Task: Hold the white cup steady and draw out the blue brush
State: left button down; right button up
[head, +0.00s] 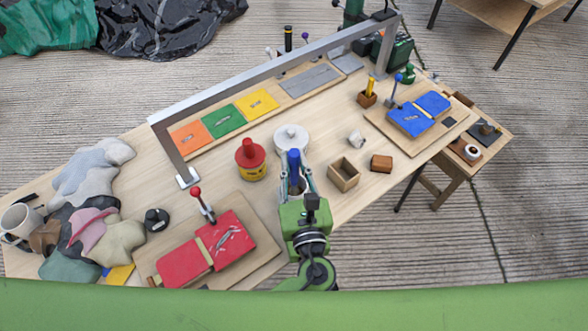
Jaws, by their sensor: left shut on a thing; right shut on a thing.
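The brush's lower end is hidden there too.
A round white container (291,138) stands just behind the brush, and a red-topped yellow can (250,160) to its left. An open wooden box (344,174) is to the right. A red board (206,250) lies front left. A grey metal frame (270,70) spans the back.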

aim_at(294, 151)
pick_arm(q)
notch_tip(294, 151, up, 6)
jog(key=shift+r, duration=0.15)
pick_arm(e)
jog(key=o, duration=1.3)
jog(key=shift+c, duration=0.2)
jog(key=shift+s, duration=0.1)
